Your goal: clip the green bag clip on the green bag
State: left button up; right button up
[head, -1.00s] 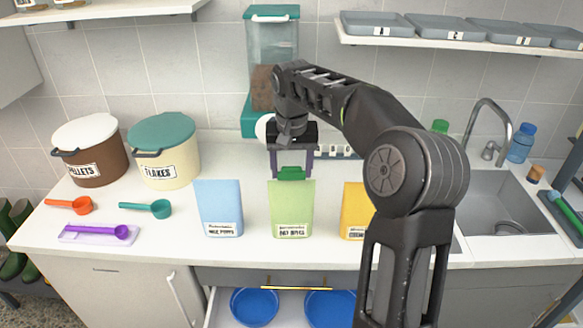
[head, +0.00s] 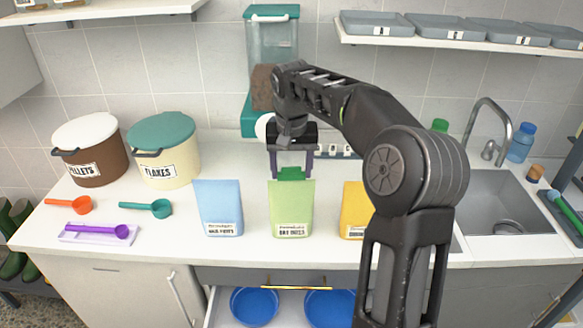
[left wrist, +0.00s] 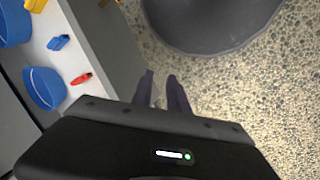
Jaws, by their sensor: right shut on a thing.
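The green bag (head: 292,212) stands upright on the counter, between a blue bag and a yellow bag. The green bag clip (head: 291,174) is at its top edge, in line with it. I cannot tell whether the clip grips around the edge or only meets it. My right gripper (head: 291,176) points down above the bag, with its fingers shut on the clip's two sides. My left gripper (left wrist: 161,74) shows only in the left wrist view. Its fingers are apart with nothing between them, over the speckled floor beside the drawer.
Blue bag (head: 218,210) and yellow bag (head: 354,205) flank the green one closely. An open drawer below holds blue bowls (head: 254,306); the left wrist view shows a blue clip (left wrist: 58,43) and red clip (left wrist: 81,78) there. Scoops lie left, the sink (head: 490,200) right.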

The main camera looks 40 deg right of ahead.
jog(key=shift+f, duration=0.4)
dwell(0.6)
